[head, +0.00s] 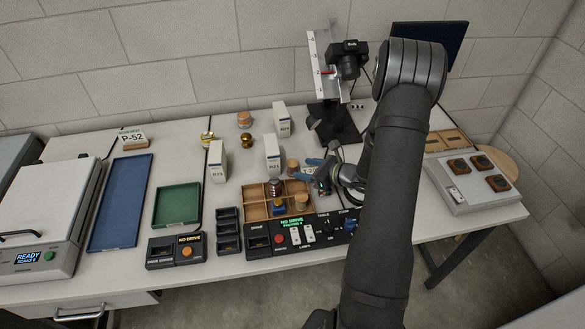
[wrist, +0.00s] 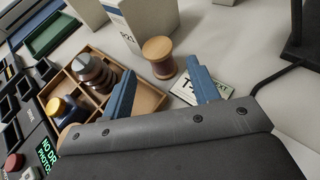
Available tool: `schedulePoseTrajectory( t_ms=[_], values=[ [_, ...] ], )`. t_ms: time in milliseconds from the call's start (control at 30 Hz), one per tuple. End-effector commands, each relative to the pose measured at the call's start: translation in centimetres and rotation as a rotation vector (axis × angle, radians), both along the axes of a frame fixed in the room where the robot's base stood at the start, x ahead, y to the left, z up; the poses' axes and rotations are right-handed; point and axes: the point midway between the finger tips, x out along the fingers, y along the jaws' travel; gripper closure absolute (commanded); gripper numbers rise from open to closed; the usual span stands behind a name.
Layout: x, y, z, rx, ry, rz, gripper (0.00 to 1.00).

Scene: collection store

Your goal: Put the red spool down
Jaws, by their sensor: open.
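My gripper (wrist: 160,85) is open, its two blue fingers apart with nothing held between them; in the head view it is (head: 314,170) just right of the wooden compartment tray (head: 255,211). A tan-brown spool (wrist: 158,57) stands upright on the table just beyond the fingertips; it also shows in the head view (head: 293,166). A dark reddish spool-like piece with grey bands (wrist: 95,70) stands in a compartment of the tray, left of my gripper; it also shows in the head view (head: 273,185). I cannot tell for certain which piece is the red spool.
A white box (head: 272,153) stands behind the tan-brown spool. A printed card (wrist: 205,88) lies by the right finger. A blue-and-yellow piece (wrist: 62,108) sits in the tray. A control panel (head: 300,233) lies in front; a camera stand (head: 335,125) is behind.

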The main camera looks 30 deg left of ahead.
Motion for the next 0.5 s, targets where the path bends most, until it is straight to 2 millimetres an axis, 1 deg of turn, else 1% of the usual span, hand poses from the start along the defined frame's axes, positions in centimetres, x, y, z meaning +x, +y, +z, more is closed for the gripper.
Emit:
schedulePoseTrajectory(
  t_ms=[200, 300, 500],
  values=[
    [-0.1, 2.8, -1.5, 0.000, 0.001, 0.005, 0.45],
    [-0.1, 4.0, -2.0, 0.000, 0.001, 0.004, 0.45],
    [0.0, 4.2, -2.1, -0.001, 0.000, 0.001, 0.45]
  ],
)
